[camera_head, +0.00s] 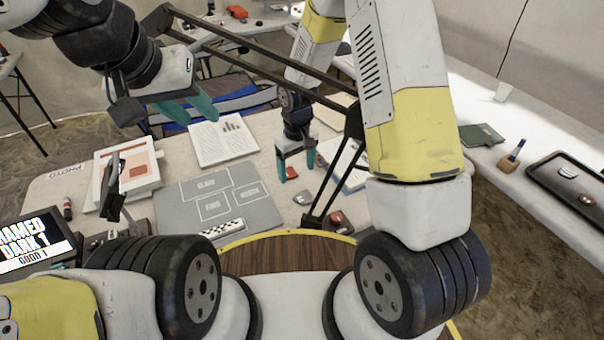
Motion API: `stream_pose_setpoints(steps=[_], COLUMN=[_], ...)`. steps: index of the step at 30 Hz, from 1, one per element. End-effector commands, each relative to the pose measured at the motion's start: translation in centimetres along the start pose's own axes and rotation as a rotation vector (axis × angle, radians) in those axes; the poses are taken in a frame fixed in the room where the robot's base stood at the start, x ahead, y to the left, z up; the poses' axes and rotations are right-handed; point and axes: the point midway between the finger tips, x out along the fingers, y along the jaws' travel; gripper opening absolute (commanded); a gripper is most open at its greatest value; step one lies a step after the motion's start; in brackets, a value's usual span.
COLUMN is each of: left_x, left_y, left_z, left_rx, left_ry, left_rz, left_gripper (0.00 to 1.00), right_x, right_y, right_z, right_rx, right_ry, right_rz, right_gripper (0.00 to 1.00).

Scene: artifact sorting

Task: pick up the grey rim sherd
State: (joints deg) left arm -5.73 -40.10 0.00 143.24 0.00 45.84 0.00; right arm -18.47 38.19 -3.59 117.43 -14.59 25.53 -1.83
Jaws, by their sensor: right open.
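A small grey piece (303,198), which looks like the grey rim sherd, lies on the pale table right of the grey mat. My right gripper (296,180) points down above the table, a little behind this piece. Its teal fingers are apart, with a small red piece (292,173) by the left fingertip; I cannot tell if they touch. My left gripper (203,120) hangs over the back left of the table near the open booklet. Its teal fingers look apart and empty.
A grey labelled mat (220,200) with a black-and-white scale bar (222,229) lies mid-table. A red-and-grey piece (336,217) lies near the front. A booklet (222,140) is behind. A dark tray (545,176) with pieces is on the right table. My arm hides part of the table.

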Motion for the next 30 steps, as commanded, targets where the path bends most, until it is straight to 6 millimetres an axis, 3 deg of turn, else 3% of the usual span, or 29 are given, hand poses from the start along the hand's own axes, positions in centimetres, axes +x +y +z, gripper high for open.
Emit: stream_pose_setpoints(steps=[8, 22, 30], left_x=[0.0, 0.0, 0.0], left_y=[0.0, 0.0, 0.0], left_z=[0.0, 0.0, 0.0], left_rx=[0.0, 0.0, 0.0], left_ry=[0.0, 0.0, 0.0], left_rz=[0.0, 0.0, 0.0], left_gripper=[0.36, 0.36, 0.36], right_x=[1.3, 7.4, 8.1], right_y=[0.1, 0.6, 0.6], right_z=[1.9, 2.8, 2.9], right_rx=[-0.058, -0.057, -0.057], right_ry=[-0.163, -0.161, -0.157], right_rz=[-0.001, -0.001, 0.0], right_gripper=[0.78, 0.78, 0.78])
